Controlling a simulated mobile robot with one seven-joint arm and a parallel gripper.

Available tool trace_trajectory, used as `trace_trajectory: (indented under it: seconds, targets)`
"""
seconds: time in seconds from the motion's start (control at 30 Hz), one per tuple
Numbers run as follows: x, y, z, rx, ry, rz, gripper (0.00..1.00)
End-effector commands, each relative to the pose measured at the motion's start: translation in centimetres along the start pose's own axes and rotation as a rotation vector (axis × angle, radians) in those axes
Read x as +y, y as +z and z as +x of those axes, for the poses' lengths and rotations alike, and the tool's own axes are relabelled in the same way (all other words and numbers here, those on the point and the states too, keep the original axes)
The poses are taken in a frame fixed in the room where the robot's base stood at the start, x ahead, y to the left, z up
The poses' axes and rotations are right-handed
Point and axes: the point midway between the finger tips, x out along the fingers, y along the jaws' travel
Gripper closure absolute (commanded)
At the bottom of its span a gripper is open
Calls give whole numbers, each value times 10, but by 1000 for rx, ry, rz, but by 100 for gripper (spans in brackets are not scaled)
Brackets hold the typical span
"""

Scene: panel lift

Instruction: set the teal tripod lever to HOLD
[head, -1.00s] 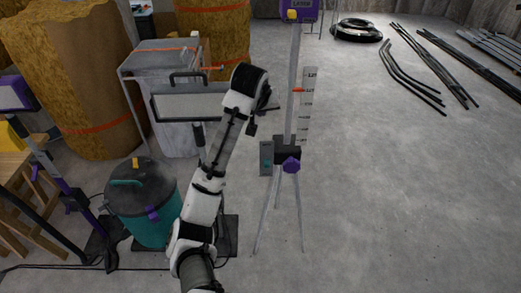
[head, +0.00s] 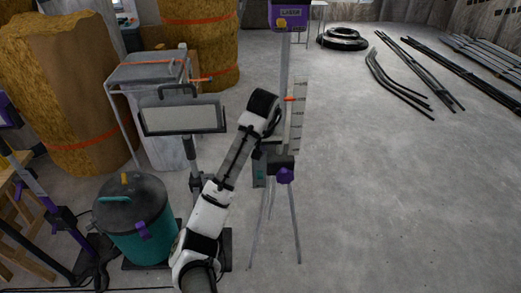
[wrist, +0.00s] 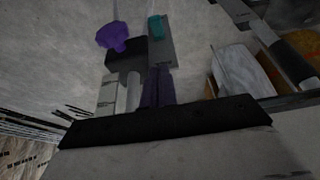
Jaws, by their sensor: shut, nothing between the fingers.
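The tripod (head: 268,215) stands in the middle of the head view, with a black hub and a purple knob (head: 285,175). A grey plate (head: 258,160) beside the hub carries the small teal lever (head: 260,174). In the wrist view the teal lever (wrist: 155,27) lies on the grey plate (wrist: 163,50), right of the purple knob (wrist: 113,37). My gripper (wrist: 158,72) is shut and empty, its dark fingers just below the plate in that view. I cannot tell whether they touch it. The lever's setting marks are too small to read.
A purple laser unit (head: 290,15) tops the mast, with a scale board (head: 298,115) beside it. A work lamp (head: 183,114) and a teal vacuum (head: 140,225) stand left of the tripod. The floor to the right is clear up to the dark pipes (head: 400,85).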

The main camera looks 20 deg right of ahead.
Motion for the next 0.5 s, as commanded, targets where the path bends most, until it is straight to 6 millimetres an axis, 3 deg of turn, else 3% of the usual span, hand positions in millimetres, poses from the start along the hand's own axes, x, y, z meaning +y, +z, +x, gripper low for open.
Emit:
trace_trajectory:
  seconds: [0.3,0.5]
  targets:
    - [-3,3,63,-2,-2,-3,100]
    - [-2,22,81,1,-1,-3,100]
